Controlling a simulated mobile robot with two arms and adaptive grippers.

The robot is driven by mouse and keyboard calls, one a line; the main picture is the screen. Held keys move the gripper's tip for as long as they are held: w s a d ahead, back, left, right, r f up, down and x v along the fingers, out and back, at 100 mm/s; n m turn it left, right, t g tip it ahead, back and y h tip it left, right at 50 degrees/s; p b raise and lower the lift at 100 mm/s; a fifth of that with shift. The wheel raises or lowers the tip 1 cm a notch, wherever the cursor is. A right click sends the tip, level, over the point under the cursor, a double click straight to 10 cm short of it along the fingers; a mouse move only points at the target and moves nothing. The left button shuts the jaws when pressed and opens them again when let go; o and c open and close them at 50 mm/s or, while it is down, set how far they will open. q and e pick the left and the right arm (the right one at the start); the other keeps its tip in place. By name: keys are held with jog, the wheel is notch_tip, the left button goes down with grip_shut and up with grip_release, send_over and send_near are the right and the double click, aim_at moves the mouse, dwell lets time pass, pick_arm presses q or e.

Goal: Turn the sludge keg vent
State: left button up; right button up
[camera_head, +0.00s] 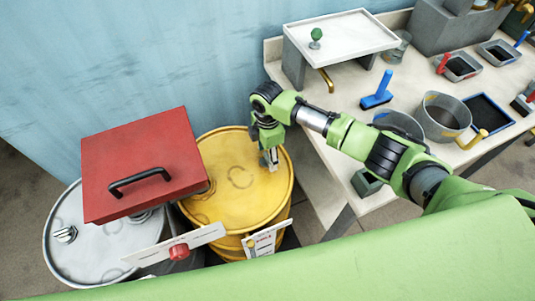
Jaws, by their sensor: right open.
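A yellow keg (222,167) stands by the blue wall, its round lid facing up. A grey metal keg (88,262) stands to its left, with a silver cap (65,234) on its lid. I cannot tell from the labels which is the sludge keg. My right gripper (270,160) points down over the right part of the yellow lid, open, with its fingertips close to the lid. A vent under the fingers cannot be made out. My left gripper is not in view.
A red box with a black handle (140,178) covers part of both kegs. A white sign with a red knob (179,251) is in front. The bench at right holds a raised white tray (345,42), a blue-handled brush (378,92) and a metal pot (442,116).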

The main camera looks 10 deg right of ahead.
aim_at(268, 157)
notch_tip(268, 157, up, 12)
jog(key=shift+f, duration=0.2)
dwell(0.5)
